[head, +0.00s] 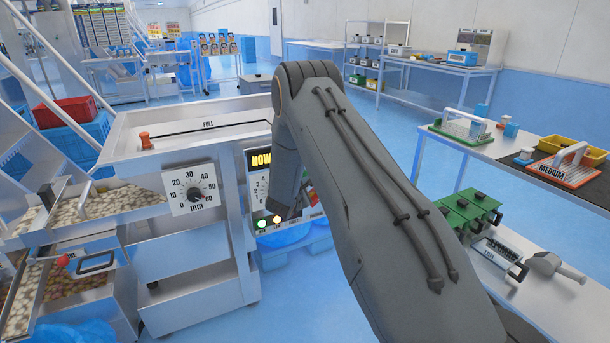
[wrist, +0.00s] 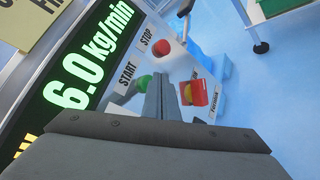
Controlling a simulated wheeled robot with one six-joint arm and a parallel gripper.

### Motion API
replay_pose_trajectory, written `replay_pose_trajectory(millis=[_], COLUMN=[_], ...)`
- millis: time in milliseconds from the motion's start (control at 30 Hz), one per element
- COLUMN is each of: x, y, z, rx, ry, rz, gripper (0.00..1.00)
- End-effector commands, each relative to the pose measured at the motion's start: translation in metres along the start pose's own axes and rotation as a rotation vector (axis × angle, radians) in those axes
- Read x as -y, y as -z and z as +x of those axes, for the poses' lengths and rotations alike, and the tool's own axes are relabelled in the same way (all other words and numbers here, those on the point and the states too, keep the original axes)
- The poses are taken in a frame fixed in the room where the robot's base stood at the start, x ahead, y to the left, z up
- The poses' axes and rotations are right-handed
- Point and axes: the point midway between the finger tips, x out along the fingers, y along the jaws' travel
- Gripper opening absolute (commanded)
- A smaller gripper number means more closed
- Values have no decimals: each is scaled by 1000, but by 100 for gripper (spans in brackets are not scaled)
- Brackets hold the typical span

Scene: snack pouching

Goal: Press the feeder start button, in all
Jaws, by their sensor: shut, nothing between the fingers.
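In the wrist view the feeder panel shows a green button (wrist: 145,82) beside the START label (wrist: 127,73). A red button (wrist: 161,47) sits by the STOP label (wrist: 145,37). My gripper (wrist: 163,77) is shut and empty, its fingertips right beside the green button in the picture and covering part of its edge. I cannot tell whether they touch it. In the head view my arm hides the START button and most of the panel. The NOW display (head: 261,160) shows at the arm's left edge.
A red knob on a yellow base (wrist: 199,92) sits just right of my fingers. The display (wrist: 85,75) reads 6.0 kg/min. In the head view, the white hopper (head: 180,145) stands left of my arm, and a table with a tool (head: 563,170) labelled MEDIUM stands right.

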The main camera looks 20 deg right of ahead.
Motion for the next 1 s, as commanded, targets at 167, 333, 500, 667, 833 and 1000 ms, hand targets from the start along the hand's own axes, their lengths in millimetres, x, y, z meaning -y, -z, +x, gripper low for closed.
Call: replay_pose_trajectory(millis=[167, 333, 500, 667, 833, 1000], x=[1, 1, 4, 10, 18, 25], y=[-1, -1, -5, -13, -21, -26], z=[-1, -1, -6, -17, -27, -36], rx=[0, 0, 0, 0, 0, 0], ry=[-1, 0, 0, 1, 1, 0], rz=[0, 0, -2, -2, -2, -1], gripper=[0, 0, 0, 0, 0, 0])
